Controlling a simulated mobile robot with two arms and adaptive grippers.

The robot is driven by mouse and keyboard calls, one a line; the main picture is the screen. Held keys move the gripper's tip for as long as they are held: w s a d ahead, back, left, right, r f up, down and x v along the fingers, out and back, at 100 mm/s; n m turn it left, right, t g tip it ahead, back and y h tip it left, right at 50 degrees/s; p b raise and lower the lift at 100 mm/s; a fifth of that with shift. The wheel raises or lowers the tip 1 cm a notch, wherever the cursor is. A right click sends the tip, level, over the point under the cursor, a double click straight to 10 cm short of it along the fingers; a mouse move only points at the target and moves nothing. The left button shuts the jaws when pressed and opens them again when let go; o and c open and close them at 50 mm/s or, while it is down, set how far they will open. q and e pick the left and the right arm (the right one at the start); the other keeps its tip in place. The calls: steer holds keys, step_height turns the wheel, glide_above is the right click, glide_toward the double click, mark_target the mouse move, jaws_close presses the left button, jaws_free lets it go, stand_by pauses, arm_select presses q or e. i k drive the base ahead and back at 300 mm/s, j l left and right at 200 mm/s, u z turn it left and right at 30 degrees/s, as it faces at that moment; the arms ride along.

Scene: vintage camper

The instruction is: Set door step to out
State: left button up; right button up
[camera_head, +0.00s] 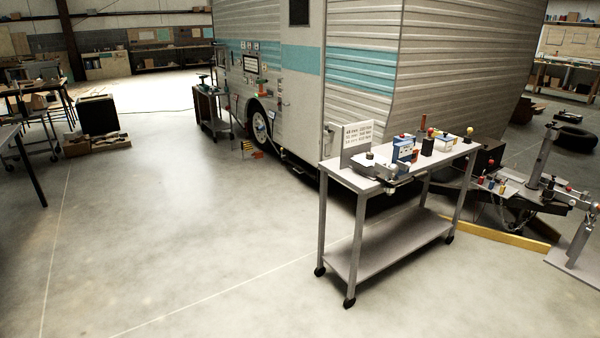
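The vintage camper (300,98), pale ribbed metal with a turquoise band, stands at the centre and right. A dark, low step-like piece (298,162) shows at the bottom of its side, just behind the rolling cart. It is small and dark, so I cannot tell for sure that it is the door step, or whether it is out or in. Neither of my grippers is in view.
A grey rolling cart (385,243) with a sign (357,137) and several small items stands before the camper's corner. A smaller cart (215,125) stands by the wheel (260,128). The trailer hitch (545,155) is at right. Open concrete floor (170,225) lies at left and front.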

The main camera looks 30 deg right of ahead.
mark_target(304, 166)
steer(key=i+l, duration=1.55)
steer(key=i, duration=0.15)
steer(key=i+z, duration=0.1)
steer(key=i, duration=1.95)
steer(key=i+l, duration=0.35)
steer(key=i, duration=0.2)
steer(key=i+l, duration=0.4)
steer(key=i, duration=0.15)
steer(key=i+l+z, duration=0.1)
steer(key=i+l, duration=0.25)
steer(key=i, duration=0.15)
